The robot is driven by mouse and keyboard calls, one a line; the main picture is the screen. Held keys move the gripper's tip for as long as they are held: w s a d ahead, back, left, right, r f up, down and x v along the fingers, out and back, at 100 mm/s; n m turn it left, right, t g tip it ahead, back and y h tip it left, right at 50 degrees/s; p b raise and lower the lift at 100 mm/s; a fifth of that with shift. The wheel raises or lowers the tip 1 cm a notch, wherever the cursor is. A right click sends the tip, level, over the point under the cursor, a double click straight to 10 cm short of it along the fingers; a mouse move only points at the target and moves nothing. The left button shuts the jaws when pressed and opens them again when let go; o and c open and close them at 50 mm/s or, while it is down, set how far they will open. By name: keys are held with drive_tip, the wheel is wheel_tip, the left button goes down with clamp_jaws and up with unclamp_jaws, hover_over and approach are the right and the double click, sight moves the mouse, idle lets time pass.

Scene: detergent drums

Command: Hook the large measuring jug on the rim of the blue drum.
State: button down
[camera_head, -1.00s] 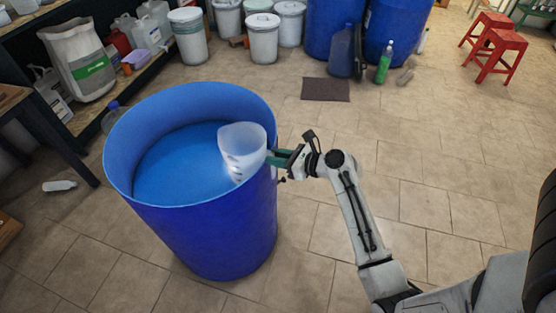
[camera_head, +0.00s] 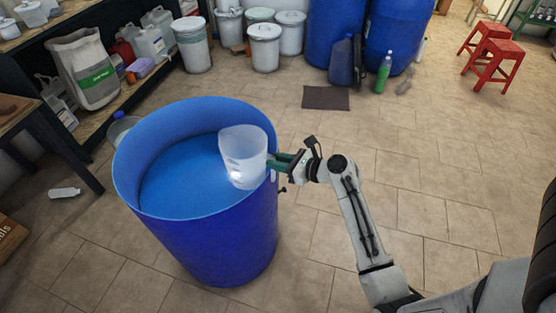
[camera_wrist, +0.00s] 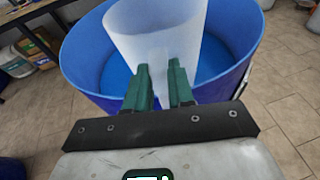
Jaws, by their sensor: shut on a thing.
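The large measuring jug (camera_head: 241,158) is white and translucent. In the head view it is upright at the right inner side of the blue drum (camera_head: 205,232), its body inside the opening. My gripper (camera_head: 277,163) is at the drum's right rim and shut on the jug's handle side. In the wrist view the two green fingers of my gripper (camera_wrist: 160,88) close on a pale strip of the jug (camera_wrist: 158,30), and the blue drum's wall (camera_wrist: 243,45) curves around behind it. I cannot tell whether the jug touches the rim.
A clear bottle with a blue cap (camera_head: 121,126) stands behind the drum's left side. A small white bottle (camera_head: 64,192) lies on the floor at left. A dark mat (camera_head: 326,97), blue drums (camera_head: 398,38) and red stools (camera_head: 490,58) are farther back. The tiled floor at right is clear.

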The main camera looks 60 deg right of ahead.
wheel_tip(320, 180, up, 9)
drive_tip(key=p, duration=0.6)
drive_tip(key=shift+f+p, duration=0.15)
drive_tip(key=shift+p, duration=0.25)
drive_tip(key=shift+r, duration=2.65)
